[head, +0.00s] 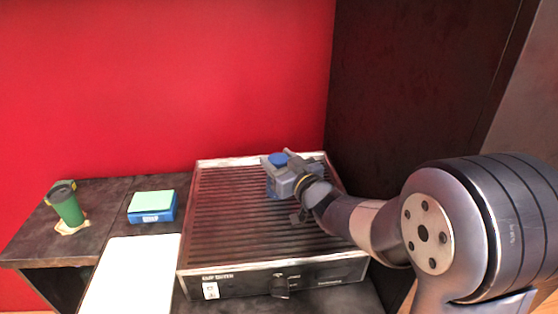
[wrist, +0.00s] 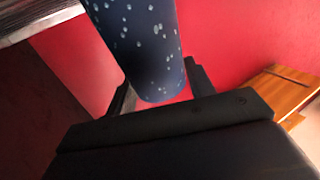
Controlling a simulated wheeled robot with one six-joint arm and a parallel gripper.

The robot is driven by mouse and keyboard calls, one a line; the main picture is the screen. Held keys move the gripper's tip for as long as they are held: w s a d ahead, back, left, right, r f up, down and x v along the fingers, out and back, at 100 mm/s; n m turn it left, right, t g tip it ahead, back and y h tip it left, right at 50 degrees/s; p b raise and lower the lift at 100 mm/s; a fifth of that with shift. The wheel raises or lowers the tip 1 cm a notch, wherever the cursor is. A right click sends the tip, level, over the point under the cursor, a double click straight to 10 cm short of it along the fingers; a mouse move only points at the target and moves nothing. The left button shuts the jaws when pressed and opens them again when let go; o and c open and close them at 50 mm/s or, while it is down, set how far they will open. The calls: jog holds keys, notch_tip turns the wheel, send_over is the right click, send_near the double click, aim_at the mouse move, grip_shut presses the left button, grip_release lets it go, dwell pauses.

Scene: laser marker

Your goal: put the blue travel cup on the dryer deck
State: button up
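The blue travel cup (wrist: 145,45) has pale spots and stands between my gripper's fingers in the wrist view. In the head view its round blue lid (head: 278,159) shows above my gripper (head: 276,180), with a little blue below. My gripper, also in the wrist view (wrist: 160,85), is shut on the cup, a finger on each side. The dryer deck (head: 215,215) is the dark ribbed top of a metal-edged machine. The cup is upright over its back right part. Whether its base touches the ribs is hidden.
A blue box with a pale green top (head: 152,206) sits beside the machine. A white panel (head: 130,275) lies in front. The deck's left half is clear. A red wall (head: 170,80) stands behind.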

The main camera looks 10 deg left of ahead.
jog(key=o, duration=0.4)
jog(key=shift+c, duration=0.2)
jog(key=shift+r, duration=0.2)
jog(key=shift+b+v, duration=0.55)
jog(key=shift+v, duration=3.2)
